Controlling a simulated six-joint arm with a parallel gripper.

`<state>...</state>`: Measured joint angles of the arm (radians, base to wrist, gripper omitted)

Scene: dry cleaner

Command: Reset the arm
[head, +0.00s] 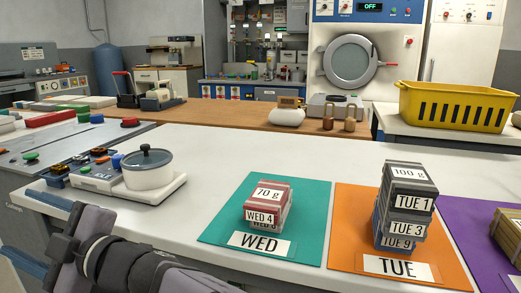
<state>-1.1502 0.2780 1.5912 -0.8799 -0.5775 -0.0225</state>
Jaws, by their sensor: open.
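Part of my arm shows at the lower left of the head view, in front of the white counter (310,150). Its end and my gripper are not in the picture. On the teal WED mat (222,232) a red box marked WED 4 (262,205) rests on another WED box, whose label is partly covered. On the orange TUE mat (350,225) several grey boxes are stacked, with the TUE 1 box (408,178) on top and TUE 3 and TUE 9 below. My visible arm links are apart from both stacks in the picture.
A purple mat (455,215) with a brown box (508,235) is cut off at the right edge. A lidded pot (147,170) stands on a small appliance at left. A yellow basket (455,106) stands at back right. The counter's middle behind the mats is clear.

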